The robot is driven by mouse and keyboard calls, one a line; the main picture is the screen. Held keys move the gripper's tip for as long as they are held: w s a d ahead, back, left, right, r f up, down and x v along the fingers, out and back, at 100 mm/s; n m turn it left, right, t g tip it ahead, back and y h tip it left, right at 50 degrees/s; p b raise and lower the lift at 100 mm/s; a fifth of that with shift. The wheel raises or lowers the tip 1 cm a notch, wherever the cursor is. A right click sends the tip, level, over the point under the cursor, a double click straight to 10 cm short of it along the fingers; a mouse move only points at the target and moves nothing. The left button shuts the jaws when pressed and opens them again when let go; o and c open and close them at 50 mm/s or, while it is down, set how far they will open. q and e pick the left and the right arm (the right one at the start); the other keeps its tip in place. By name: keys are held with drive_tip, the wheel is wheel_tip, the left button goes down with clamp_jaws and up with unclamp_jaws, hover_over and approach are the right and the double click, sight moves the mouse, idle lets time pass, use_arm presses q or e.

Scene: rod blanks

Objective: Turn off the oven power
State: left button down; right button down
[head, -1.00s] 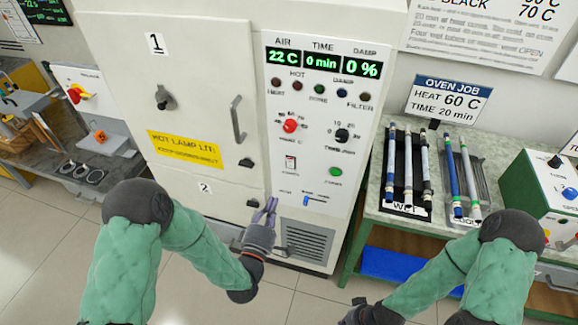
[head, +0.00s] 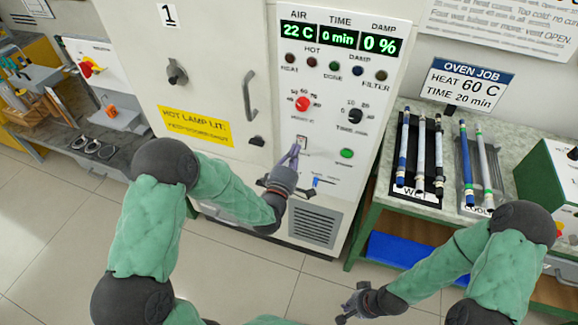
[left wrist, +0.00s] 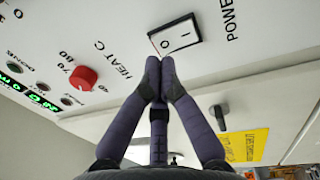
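The white oven's power switch (head: 302,141) is a white rocker in a dark frame on the control panel. In the left wrist view the switch (left wrist: 175,36) shows O and I, with the word POWER beside it. Which side is pressed in is unclear. My left gripper (head: 295,152) is at the switch's lower edge. In the left wrist view its fingertips (left wrist: 160,66) are together with nothing between them, close to the O end. Whether they touch the switch I cannot tell. My right gripper (head: 350,305) is low in front of the bench, its fingers apart and empty.
The red heat knob (head: 302,104), black timer knob (head: 355,115) and green button (head: 347,153) surround the switch. The display (head: 341,38) is lit, reading 22 C, 0 min, 0 %. A bench with several rods (head: 420,150) stands right.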

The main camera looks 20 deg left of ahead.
sight(301, 143)
use_arm(q)
drive_tip(key=shift+w+r, duration=0.15)
drive_tip(key=shift+w, duration=1.05)
drive_tip(key=shift+w+b, duration=0.2)
drive_tip(key=shift+b, duration=0.35)
drive_tip(key=shift+r, duration=0.1)
